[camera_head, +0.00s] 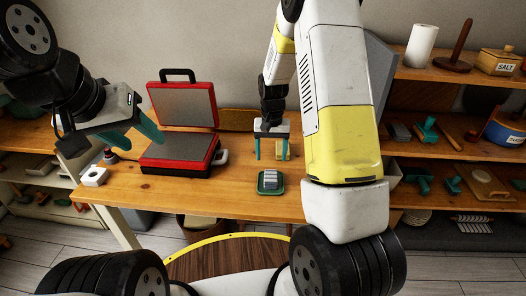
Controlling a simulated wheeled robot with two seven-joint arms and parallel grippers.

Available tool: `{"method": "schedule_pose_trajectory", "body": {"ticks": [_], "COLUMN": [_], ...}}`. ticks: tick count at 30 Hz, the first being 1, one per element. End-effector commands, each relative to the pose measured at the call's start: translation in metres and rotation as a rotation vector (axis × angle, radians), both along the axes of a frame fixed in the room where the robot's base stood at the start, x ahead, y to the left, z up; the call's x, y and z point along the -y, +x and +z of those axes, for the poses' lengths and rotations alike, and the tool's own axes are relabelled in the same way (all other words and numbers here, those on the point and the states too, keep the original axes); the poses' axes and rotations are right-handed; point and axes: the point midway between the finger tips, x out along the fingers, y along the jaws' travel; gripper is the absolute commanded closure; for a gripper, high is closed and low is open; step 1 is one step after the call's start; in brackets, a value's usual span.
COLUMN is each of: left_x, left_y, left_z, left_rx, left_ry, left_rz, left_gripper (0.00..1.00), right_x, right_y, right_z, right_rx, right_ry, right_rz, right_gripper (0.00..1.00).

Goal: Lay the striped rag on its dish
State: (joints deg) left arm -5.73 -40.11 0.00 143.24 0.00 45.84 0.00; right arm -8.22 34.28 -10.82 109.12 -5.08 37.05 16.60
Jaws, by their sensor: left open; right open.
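A small grey-and-white striped bundle, which looks like the striped rag (270,178), lies on a dark green dish (271,192) near the front edge of the wooden table. It appears to lie within the dish's rim. My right gripper (272,157) is open, its teal fingers pointing down just behind and above the dish, apart from the rag.
An open red-and-grey case (178,152) stands on the table (230,205). A white box (94,177) sits at the left edge. Shelves (450,150) with kitchen things stand at right. The table's front right is clear.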

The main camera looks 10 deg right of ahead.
Motion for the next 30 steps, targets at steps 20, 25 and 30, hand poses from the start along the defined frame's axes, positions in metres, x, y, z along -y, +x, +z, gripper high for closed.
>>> {"method": "schedule_pose_trajectory", "body": {"ticks": [20, 25, 30], "left_x": [0.000, 0.000, 0.000], "left_y": [0.000, 0.000, 0.000], "left_z": [0.000, 0.000, 0.000], "left_rx": [0.000, 0.000, 0.000], "left_ry": [0.000, 0.000, 0.000], "left_rz": [0.000, 0.000, 0.000], "left_gripper": [0.49, 0.49, 0.49], "right_x": [-0.012, -0.015, -0.019], "right_y": [-0.100, -0.160, -0.211], "right_z": [0.203, 0.247, 0.267], "right_rx": [0.282, 0.403, 0.504], "right_ry": [0.122, 0.137, 0.132], "right_rz": [0.119, 0.185, 0.242], "right_gripper": [0.32, 0.32, 0.32]}}
